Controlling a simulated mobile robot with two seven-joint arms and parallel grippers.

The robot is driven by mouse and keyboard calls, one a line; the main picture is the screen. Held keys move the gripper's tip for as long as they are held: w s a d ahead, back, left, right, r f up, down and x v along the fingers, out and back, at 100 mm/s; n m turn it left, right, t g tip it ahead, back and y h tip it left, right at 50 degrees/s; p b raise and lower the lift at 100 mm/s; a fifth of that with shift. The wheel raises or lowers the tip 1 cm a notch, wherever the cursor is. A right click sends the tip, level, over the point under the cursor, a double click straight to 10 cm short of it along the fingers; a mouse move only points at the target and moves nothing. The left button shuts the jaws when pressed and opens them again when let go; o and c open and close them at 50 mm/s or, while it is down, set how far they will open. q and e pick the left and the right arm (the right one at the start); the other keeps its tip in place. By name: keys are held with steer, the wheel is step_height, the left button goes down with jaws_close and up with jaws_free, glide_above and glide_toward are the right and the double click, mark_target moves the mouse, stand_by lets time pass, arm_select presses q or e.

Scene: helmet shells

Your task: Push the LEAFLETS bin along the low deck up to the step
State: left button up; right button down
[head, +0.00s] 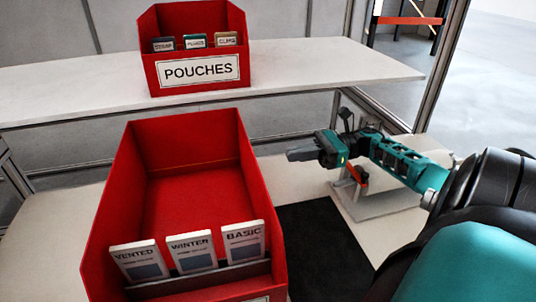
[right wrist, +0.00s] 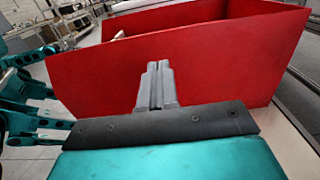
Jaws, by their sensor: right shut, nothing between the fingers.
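A large open red bin (head: 186,195) stands on the low white deck (head: 35,235). It holds leaflet cards reading VENTED (head: 137,262), WINTER (head: 192,252) and BASIC (head: 243,241) at its near end. Its front label is cut off at the bottom edge, so its name cannot be read. My right gripper (head: 300,154) is shut and empty, to the right of the bin's far end. In the right wrist view its closed fingers (right wrist: 157,85) point at the red bin wall (right wrist: 215,60); contact cannot be told. My left gripper does not show clearly in either view.
A higher white shelf (head: 60,92) runs across behind the bin and carries a red POUCHES bin (head: 195,45). A dark mat (head: 312,245) lies to the right of the near bin. A metal frame post (head: 440,65) stands at the right.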

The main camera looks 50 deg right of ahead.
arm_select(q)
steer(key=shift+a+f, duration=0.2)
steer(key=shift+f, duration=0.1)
arm_select(e)
steer(key=x, duration=0.7)
steer(key=shift+w, duration=0.15)
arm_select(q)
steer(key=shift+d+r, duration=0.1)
arm_select(e)
steer(key=shift+a, duration=0.15)
